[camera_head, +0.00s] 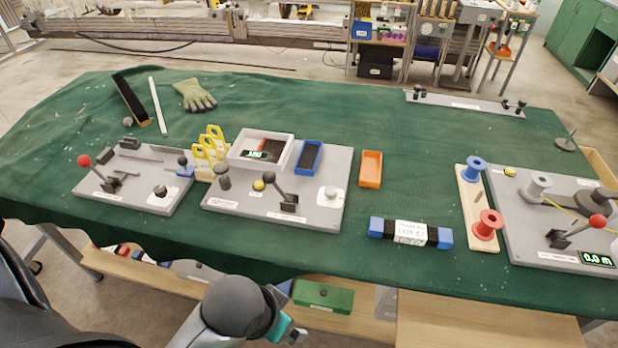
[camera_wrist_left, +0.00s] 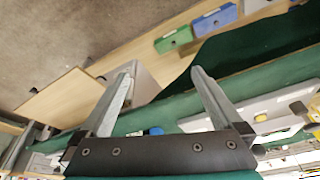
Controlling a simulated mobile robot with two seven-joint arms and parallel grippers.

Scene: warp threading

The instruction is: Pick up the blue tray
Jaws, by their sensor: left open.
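The blue tray (camera_head: 309,157) is a small, narrow rectangular tray with a dark inside. In the head view it lies on the grey board (camera_head: 325,205), just right of a white bin (camera_head: 262,149). My left gripper (camera_wrist_left: 163,75) is open and nothing is between its fingers in the left wrist view. In the head view my left arm comes in at the bottom, in front of the table's near edge, well short of the tray. I cannot make out the blue tray in the left wrist view. My right gripper is not in view.
An orange tray (camera_head: 371,169) lies right of the board. Yellow-handled tools (camera_head: 210,144) and a black-knobbed lever (camera_head: 280,188) stand near the white bin. A blue-ended bundle (camera_head: 410,233) lies nearer the front. A green box (camera_head: 322,295) is on the shelf below the table.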

